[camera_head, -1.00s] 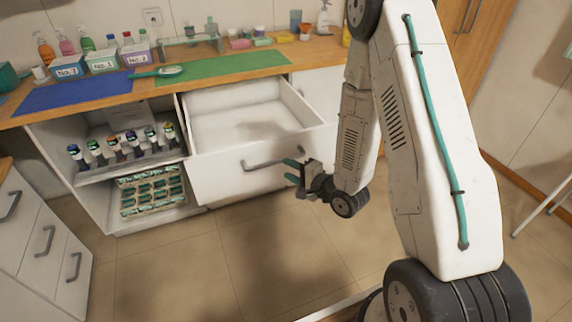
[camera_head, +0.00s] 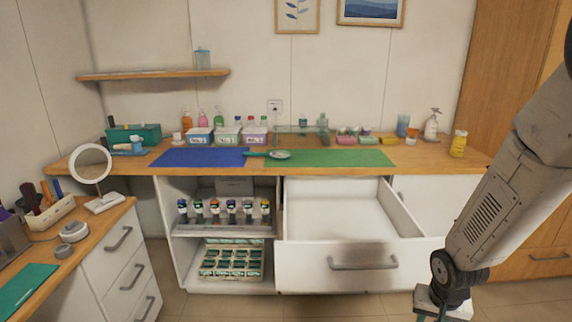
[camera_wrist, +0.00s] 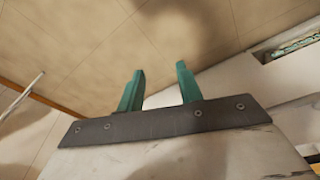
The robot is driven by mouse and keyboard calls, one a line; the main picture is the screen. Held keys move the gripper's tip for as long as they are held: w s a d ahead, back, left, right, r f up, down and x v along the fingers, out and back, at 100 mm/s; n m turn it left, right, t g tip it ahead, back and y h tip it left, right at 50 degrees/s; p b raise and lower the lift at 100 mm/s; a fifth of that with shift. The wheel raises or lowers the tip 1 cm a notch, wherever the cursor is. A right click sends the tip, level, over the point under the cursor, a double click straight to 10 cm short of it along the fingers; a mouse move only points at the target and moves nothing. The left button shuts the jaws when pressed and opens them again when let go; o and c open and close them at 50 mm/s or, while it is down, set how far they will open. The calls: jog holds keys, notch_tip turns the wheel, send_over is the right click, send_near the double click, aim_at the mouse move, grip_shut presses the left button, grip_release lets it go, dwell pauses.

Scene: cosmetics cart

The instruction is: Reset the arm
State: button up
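My arm comes in at the right of the head view, with my gripper (camera_head: 432,312) low at the bottom edge, in front of the drawer unit and right of the open drawer. In the wrist view my gripper (camera_wrist: 160,88) shows two green fingers standing apart with nothing between them. Beyond them is bare tan floor. The pulled-out white drawer (camera_head: 340,255) looks empty, and my gripper is apart from its handle (camera_head: 362,263).
The wooden counter (camera_head: 420,160) carries a blue mat (camera_head: 200,157), a green mat (camera_head: 335,158) with a brush (camera_head: 278,155), boxes and bottles. Open shelves (camera_head: 190,230) hold several bottles and a tray (camera_head: 232,278). A side counter with a mirror (camera_head: 90,163) stands left.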

jog(key=s+a+r+n, duration=0.1)
jog(key=s+a+r, duration=0.1)
jog(key=s+r, duration=0.4)
jog(key=s+a+r+n, duration=0.2)
jog(key=s+r, duration=0.4)
jog(key=r, duration=0.6)
jog(key=s+a+r+n, duration=0.1)
jog(key=s+a+r, duration=0.2)
jog(key=s+r, duration=0.3)
notch_tip(320, 180, up, 4)
jog(key=shift+a+f+y, duration=0.2)
jog(key=shift+a+y, duration=0.05)
jog(key=shift+y, duration=0.15)
jog(key=shift+s, duration=0.15)
